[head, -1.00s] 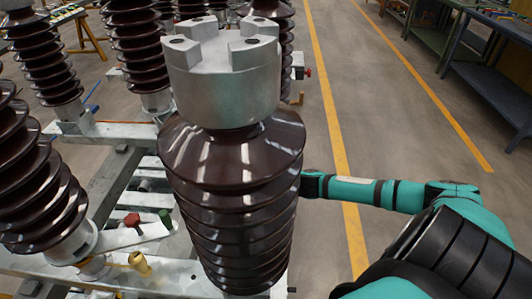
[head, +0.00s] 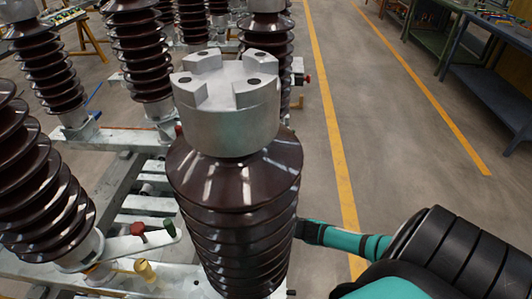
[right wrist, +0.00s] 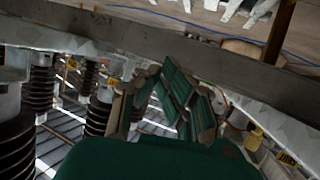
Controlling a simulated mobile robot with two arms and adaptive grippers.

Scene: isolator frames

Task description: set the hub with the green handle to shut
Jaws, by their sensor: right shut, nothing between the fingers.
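The green handle (head: 168,228) stands at the right end of a pale arm on the frame, left of the big front insulator, in the head view. A red handle (head: 138,228) stands just left of it and a yellow handle (head: 145,270) stands nearer me. I cannot tell which position the green handle's hub is in. My right arm passes behind the front insulator, which hides its gripper in the head view. In the right wrist view my right gripper (right wrist: 178,100) is shut and empty, by pale metal beams. My left gripper is not in view.
The big brown ribbed insulator (head: 232,215) with a grey metal cap stands between my right arm and the handles. More insulators stand on the left and behind. Open floor with yellow lines lies to the right, with workbenches (head: 490,75) beyond.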

